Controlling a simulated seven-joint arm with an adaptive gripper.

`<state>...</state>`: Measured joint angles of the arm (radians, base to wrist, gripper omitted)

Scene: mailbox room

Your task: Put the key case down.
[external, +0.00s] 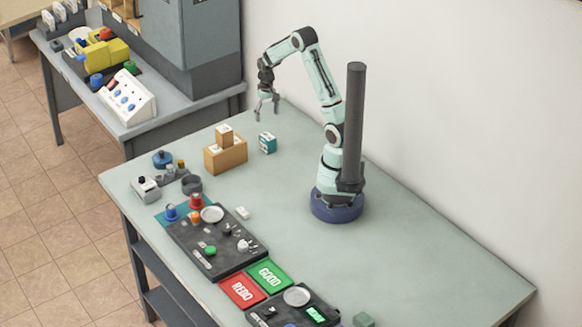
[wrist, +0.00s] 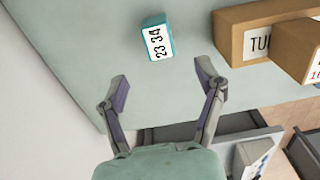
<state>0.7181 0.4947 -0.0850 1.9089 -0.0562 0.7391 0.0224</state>
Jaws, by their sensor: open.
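A small teal case with a white label reading "23 34" (wrist: 158,42) rests on the table; I take it to be the key case. In the external view the teal case (external: 267,143) stands on the tabletop, apart from the brown boxes. My gripper (external: 268,110) hangs above the table near its back edge, above and behind the case. In the wrist view my gripper (wrist: 165,86) is open with nothing between its fingers. The case lies beyond the fingertips, not touching them.
A brown box (external: 226,158) with a smaller brown box (external: 224,137) on top stands left of the case. A black panel (external: 215,240) with knobs, a red REDO tile (external: 242,290) and a green GOOD tile (external: 269,275) lie nearer the front. The right tabletop is clear.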

